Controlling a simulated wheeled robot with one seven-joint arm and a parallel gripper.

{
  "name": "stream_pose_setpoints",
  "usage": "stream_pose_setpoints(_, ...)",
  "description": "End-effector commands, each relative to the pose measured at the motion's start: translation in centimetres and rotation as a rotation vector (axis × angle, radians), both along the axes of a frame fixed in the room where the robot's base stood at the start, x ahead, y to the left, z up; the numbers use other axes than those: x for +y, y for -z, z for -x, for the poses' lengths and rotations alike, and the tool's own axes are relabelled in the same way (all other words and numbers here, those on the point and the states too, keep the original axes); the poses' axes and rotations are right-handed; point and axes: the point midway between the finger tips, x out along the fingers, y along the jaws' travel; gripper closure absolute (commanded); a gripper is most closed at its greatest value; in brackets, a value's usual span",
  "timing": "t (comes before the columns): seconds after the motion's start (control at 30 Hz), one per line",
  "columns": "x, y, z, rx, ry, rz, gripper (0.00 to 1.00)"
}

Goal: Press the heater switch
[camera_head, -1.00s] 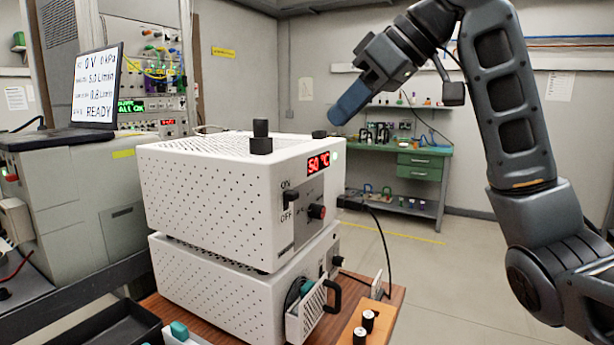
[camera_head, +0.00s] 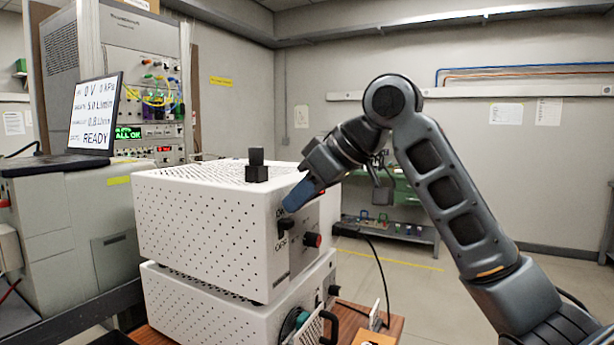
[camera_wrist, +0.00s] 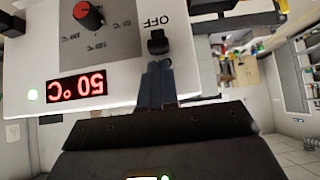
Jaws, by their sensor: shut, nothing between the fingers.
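The heater is the upper white perforated box (camera_head: 205,220), stacked on a similar box. Its black switch (camera_head: 286,228) is on the front panel between the ON and OFF labels. The switch also shows in the wrist view (camera_wrist: 158,43), where the picture is upside down and OFF reads above it. My gripper (camera_head: 291,205) is shut and empty, its blue-grey fingertips just above the switch near the ON label. In the wrist view the fingertips (camera_wrist: 158,66) are very close to the switch; I cannot tell whether they touch.
A red knob (camera_head: 312,240) sits right of the switch. A black post (camera_head: 256,165) stands on the box top. A black cable (camera_head: 375,262) hangs at the right. The lower white box (camera_head: 200,305) has a handle in front. A laptop (camera_head: 95,115) reads READY.

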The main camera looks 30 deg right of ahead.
Motion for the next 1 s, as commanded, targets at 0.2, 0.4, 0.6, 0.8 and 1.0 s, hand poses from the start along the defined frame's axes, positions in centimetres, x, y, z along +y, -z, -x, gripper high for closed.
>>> stream_pose_setpoints(0.2, 0.0, 1.2, 0.0, 0.000, -0.001, 0.001, 1.00)
stream_pose_setpoints(0.4, 0.0, 1.2, 0.0, 0.000, -0.001, 0.001, 1.00)
stream_pose_setpoints(0.6, 0.0, 1.7, 0.0, 0.001, -0.001, -0.001, 1.00)
stream_pose_setpoints(0.8, 0.1, 3.9, 0.0, 0.001, -0.002, -0.002, 1.00)
stream_pose_setpoints(1.0, 0.0, 4.2, 0.0, 0.003, -0.001, 0.001, 1.00)
